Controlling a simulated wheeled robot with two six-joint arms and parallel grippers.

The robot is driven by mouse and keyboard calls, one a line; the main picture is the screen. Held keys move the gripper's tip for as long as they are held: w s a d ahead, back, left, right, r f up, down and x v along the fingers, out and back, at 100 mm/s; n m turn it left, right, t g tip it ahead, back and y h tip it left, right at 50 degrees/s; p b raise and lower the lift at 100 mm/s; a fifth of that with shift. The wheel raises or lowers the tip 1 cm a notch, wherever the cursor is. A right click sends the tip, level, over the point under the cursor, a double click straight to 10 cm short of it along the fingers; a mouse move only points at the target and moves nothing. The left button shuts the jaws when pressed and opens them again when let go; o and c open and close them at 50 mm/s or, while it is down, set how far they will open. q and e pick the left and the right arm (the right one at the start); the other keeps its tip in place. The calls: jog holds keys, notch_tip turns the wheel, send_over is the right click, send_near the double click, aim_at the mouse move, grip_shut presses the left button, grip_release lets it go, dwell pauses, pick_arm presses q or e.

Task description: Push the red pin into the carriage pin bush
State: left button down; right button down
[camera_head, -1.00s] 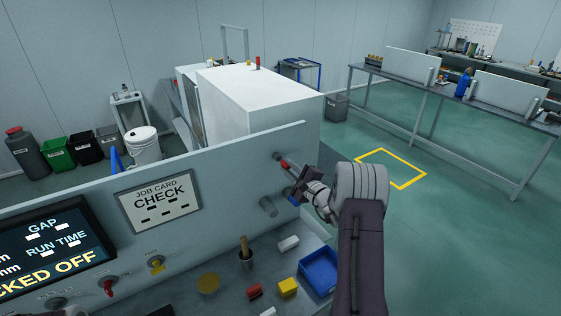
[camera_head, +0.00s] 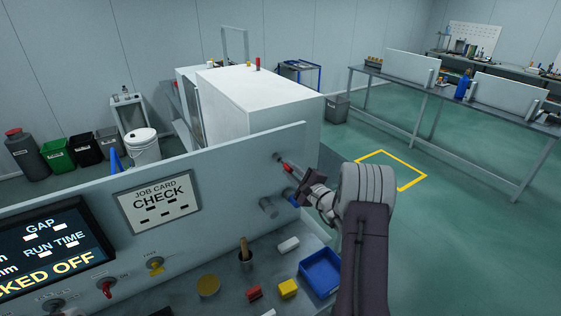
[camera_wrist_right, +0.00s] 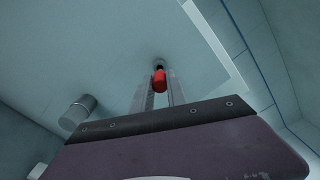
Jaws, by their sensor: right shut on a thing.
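The red pin (camera_head: 288,169) is at the upright grey panel (camera_head: 226,168), near its right end. In the right wrist view the red pin (camera_wrist_right: 159,80) lies between the two fingers of my right gripper (camera_wrist_right: 159,92), which is shut on it. The dark opening of the bush (camera_wrist_right: 158,65) shows just beyond the pin, in line with it. How deep the pin sits in the bush (camera_head: 277,157) cannot be told. My right gripper (camera_head: 301,180) comes to the panel from the right in the head view. My left gripper is not in view.
A grey cylinder (camera_head: 268,207) sticks out of the panel below the pin; a blue part (camera_head: 290,196) is beside it. The floor at right is open.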

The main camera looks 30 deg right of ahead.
aim_at(291, 169)
jog(key=shift+s+d+f+b, duration=0.15)
jog(key=shift+s+b, duration=0.2)
jog(key=shift+s, duration=0.35)
jog(key=shift+s+b, duration=0.6)
jog(key=shift+s, duration=1.2)
jog(key=c, duration=1.9)
grip_release()
grip_shut()
jog(key=shift+d+r, duration=0.1)
jog(key=shift+r, duration=0.1)
